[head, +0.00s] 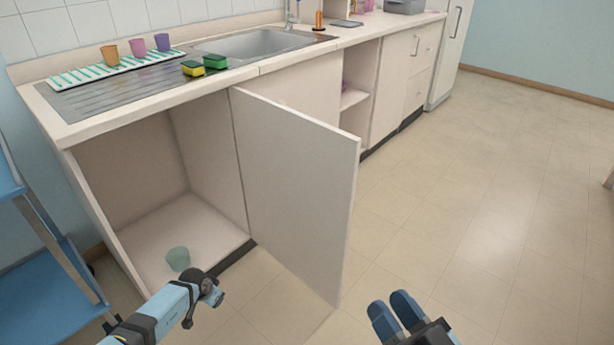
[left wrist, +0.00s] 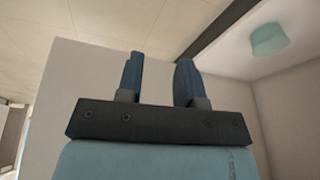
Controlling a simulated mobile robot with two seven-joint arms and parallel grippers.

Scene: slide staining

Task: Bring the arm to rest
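My left gripper (head: 207,290) is low in front of the open cabinet, beside a translucent teal cup. Its two fingers stand apart with nothing between them in the left wrist view (left wrist: 158,80). The teal cup (head: 178,259) stands on the cabinet floor near its front edge. The cup also shows at the upper right of the left wrist view (left wrist: 269,39), clear of the fingers. My right gripper (head: 395,312) is at the bottom of the head view, over the floor to the right of the cabinet door. Its fingers look slightly apart and empty.
The cabinet door (head: 295,185) stands swung out between my grippers. A blue shelf rack (head: 45,292) stands at the left. The counter above bears several coloured cups (head: 138,47), sponges (head: 192,68) and a sink (head: 262,43). The floor (head: 480,210) at the right is clear.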

